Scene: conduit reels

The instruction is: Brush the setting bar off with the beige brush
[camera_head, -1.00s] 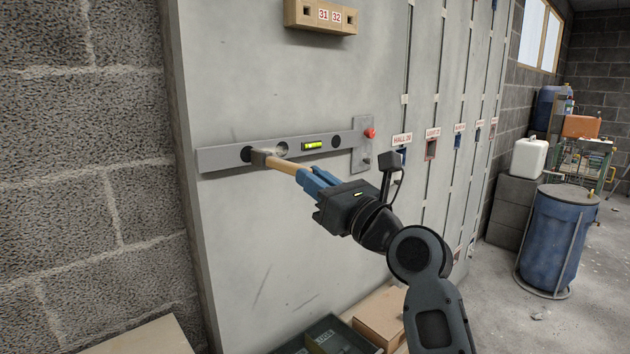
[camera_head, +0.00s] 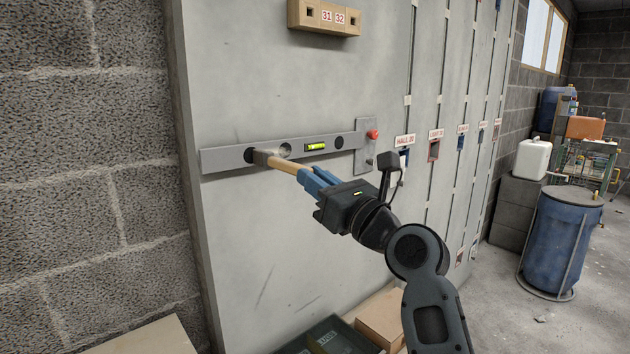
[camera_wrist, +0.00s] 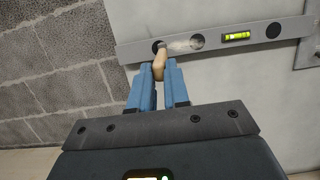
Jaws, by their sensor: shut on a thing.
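The setting bar (camera_head: 226,157) is a long grey bar with round holes and a yellow-green level vial, fixed flat on the pale panel. It also shows across the top of the wrist view (camera_wrist: 213,40). A pale dusty patch (camera_wrist: 183,45) lies on it between two holes. My gripper (camera_head: 309,180) has blue fingers shut on the handle of the beige brush (camera_head: 284,165). The brush's darker head is at the bar's left part, by a hole; whether the bristles touch is hard to tell. In the wrist view the brush (camera_wrist: 159,62) points up to the bar.
A red knob (camera_head: 373,134) sits on a plate at the bar's right end. A numbered wooden block (camera_head: 323,17) is above. A rough block wall (camera_head: 90,180) is at left, a blue drum (camera_head: 558,240) at right.

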